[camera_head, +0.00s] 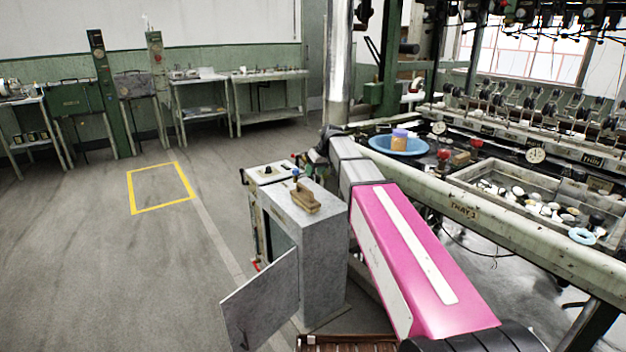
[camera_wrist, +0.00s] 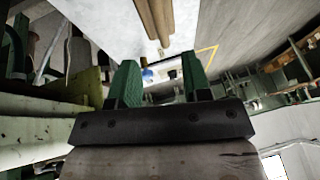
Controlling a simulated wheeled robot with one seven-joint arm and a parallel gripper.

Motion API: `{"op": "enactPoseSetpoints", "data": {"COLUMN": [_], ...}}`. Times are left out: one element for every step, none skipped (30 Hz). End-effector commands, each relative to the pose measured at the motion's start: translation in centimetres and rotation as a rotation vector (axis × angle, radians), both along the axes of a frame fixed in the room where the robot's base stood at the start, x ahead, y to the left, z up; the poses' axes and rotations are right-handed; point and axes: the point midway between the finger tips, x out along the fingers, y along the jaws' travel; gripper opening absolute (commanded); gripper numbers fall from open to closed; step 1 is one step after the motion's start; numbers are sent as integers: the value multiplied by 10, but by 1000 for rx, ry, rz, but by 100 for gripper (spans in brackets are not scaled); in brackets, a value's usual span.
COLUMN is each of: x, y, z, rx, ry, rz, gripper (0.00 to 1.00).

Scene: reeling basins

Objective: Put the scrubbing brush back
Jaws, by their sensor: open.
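The scrubbing brush (camera_head: 305,200) has a wooden body with a raised handle and lies on the grey top of a metal cabinet (camera_head: 325,235). In the wrist view, part of a wooden piece that looks like the brush (camera_wrist: 155,20) shows at the top edge, beyond my fingertips and apart from them. My gripper (camera_wrist: 158,65) has two green fingers spread apart, with nothing between them. In the head view my arm reaches past the right side of the cabinet, and the gripper is at its far end, small and partly hidden, near the cabinet's back.
The cabinet door (camera_head: 262,302) hangs open at front left. A small blue-topped item (camera_head: 295,174) is behind the brush. On the right, the reeling bench holds a blue basin (camera_head: 378,146) with an orange and purple container (camera_head: 399,140). A yellow floor outline (camera_head: 160,207) lies on clear floor at left.

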Motion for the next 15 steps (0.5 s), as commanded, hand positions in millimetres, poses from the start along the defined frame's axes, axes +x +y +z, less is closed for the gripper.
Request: {"op": "enactPoseSetpoints", "data": {"x": [-2,-4,-8,-13,-19,-30,-39,-49,-65,-77,-90,-107,-119,-132,-150], "y": [-2,-4,-7,-11,-16,-25,-32,-40,-51,-61,-70,-82,-90,-99,-110], "z": [1,0,-5,-10,-18,-29,-40,-52,-68,-81,-94,-110,-121,-132,-146], "rx": [-1,-2,-6,-10,-15,-23,-33,-42,-56,-68,-79,-95,-107,-120,-135], "ry": [1,3,10,16,24,37,49,63,82,98,113,132,148,161,181], "rz": [-2,-5,-12,-22,-34,-54,-72,-93,-122,-148,-173,-205,-230,-255,-286], "gripper": [44,44,44,44,44,44,44,44,44,44,44,44,44,44,44]}}
